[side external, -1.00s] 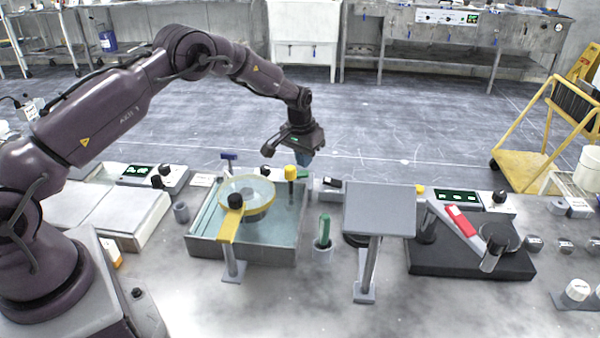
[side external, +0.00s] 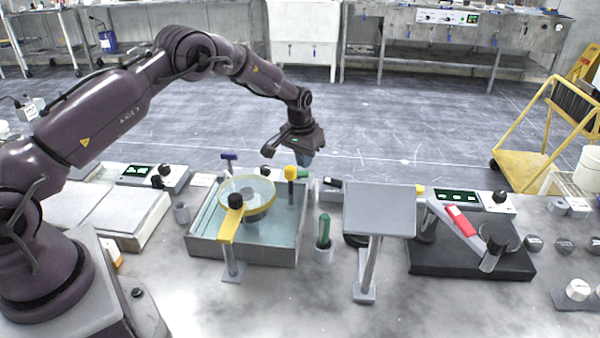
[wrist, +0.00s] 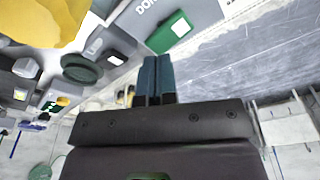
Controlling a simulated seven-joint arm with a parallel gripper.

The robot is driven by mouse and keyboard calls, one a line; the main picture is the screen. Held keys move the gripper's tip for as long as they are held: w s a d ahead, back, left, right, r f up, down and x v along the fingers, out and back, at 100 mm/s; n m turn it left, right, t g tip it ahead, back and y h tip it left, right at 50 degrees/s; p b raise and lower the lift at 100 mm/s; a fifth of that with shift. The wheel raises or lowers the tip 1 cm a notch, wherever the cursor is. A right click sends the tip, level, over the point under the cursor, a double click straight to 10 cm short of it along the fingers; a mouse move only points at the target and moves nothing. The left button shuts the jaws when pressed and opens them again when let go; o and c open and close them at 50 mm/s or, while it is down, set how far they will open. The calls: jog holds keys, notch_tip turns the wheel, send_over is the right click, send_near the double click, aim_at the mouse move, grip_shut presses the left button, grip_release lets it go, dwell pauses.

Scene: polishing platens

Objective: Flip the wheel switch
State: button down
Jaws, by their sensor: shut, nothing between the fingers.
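My gripper (side external: 303,159) hangs behind the water-filled basin in the side external view, with its teal fingers together and empty. The closed fingertips also show in the wrist view (wrist: 156,64), pointing towards a grey control box. On that box are a dark rocker-like switch (wrist: 119,45), a green display (wrist: 171,32) and a dark round knob (wrist: 81,68). The same rocker shows in the side external view (side external: 331,183), right of my gripper. I cannot tell for certain that it is the wheel switch. No contact with it is visible.
The basin (side external: 268,254) holds a yellow-rimmed disc (side external: 262,185) and has a yellow-topped post (side external: 290,173). A square grey plate on a stand (side external: 379,208) partly hides the middle box. Other control boxes stand left (side external: 132,182) and right (side external: 480,208).

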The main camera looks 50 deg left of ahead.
jog(key=shift+f, duration=1.2)
dwell(0.4)
jog(key=shift+r, duration=3.55)
notch_tip(320, 180, up, 14)
jog(key=t, duration=0.1)
send_over(304, 173)
jog(key=s+d, duration=0.4)
jog(key=s, duration=0.1)
jog(key=s+d+r+m, duration=0.1)
jog(key=s+d+r, duration=0.3)
jog(key=s+r, duration=0.4)
jog(key=s+d+m+t, duration=0.1)
jog(key=s+d, duration=0.1)
jog(key=s, duration=0.9)
jog(key=s+d+r+m+t, duration=0.1)
jog(key=s+d, duration=0.1)
jog(key=s, duration=0.9)
jog(key=shift+s+d+r+t, duration=0.15)
jog(key=shift+s+d+t, duration=0.05)
jog(key=shift+d+t, duration=0.2)
